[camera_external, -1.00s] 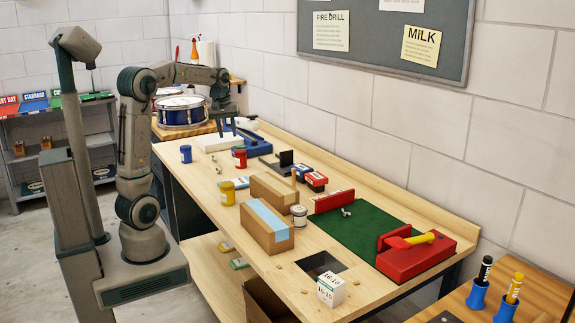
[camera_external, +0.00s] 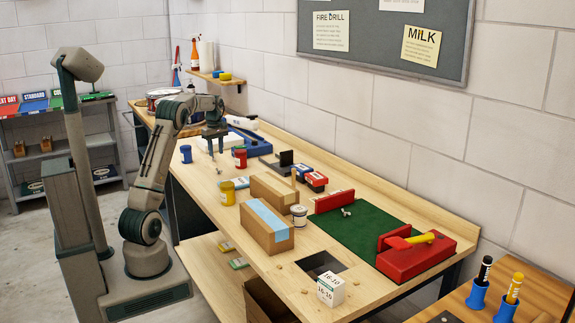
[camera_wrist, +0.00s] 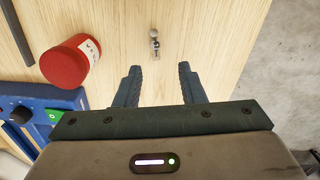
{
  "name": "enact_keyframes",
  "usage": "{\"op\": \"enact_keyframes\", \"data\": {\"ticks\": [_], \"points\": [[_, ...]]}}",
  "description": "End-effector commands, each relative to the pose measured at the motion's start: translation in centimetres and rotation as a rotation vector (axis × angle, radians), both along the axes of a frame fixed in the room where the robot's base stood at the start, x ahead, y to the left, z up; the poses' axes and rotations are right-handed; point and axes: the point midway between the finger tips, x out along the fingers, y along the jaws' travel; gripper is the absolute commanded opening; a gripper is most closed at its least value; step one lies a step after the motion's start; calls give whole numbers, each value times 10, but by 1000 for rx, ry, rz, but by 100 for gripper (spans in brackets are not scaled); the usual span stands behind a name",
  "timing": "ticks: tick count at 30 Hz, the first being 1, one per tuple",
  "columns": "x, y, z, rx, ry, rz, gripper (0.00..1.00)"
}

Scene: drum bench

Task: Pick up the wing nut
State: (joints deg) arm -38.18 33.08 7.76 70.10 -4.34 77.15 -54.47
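A small silvery metal piece with a rounded end, which could be the wing nut (camera_wrist: 154,42), lies on the wooden bench just beyond my fingertips in the wrist view. It is tiny in the external view (camera_external: 219,170), so its exact shape is unclear. My gripper (camera_wrist: 158,68) is open and empty, its two dark fingers apart and pointing toward the piece. In the external view my gripper (camera_external: 214,150) hangs over the bench's far part, close to this piece. Another small silvery piece (camera_external: 346,212) lies on the green mat (camera_external: 365,236).
A red-lidded jar (camera_wrist: 70,62) stands left of the metal piece, with a blue unit (camera_wrist: 40,105) nearby. A blue jar (camera_external: 186,154), a yellow jar (camera_external: 227,193) and cardboard boxes (camera_external: 266,228) stand on the bench. The bench edge (camera_wrist: 245,50) is right of the piece.

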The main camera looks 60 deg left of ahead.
Motion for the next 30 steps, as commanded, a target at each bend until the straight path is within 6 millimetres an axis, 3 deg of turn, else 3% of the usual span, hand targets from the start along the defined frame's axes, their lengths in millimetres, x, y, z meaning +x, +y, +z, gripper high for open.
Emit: {"op": "enact_keyframes", "data": {"ticks": [3,11,18,28,29,30], "points": [[0,0,-20,-1,1,0,36],[2,0,-40,-1,1,-1,36],[7,1,-75,0,1,-2,36],[7,0,-84,1,-1,-2,36],[7,0,-84,1,-1,-2,34],[7,0,-84,1,-1,-2,22]]}}
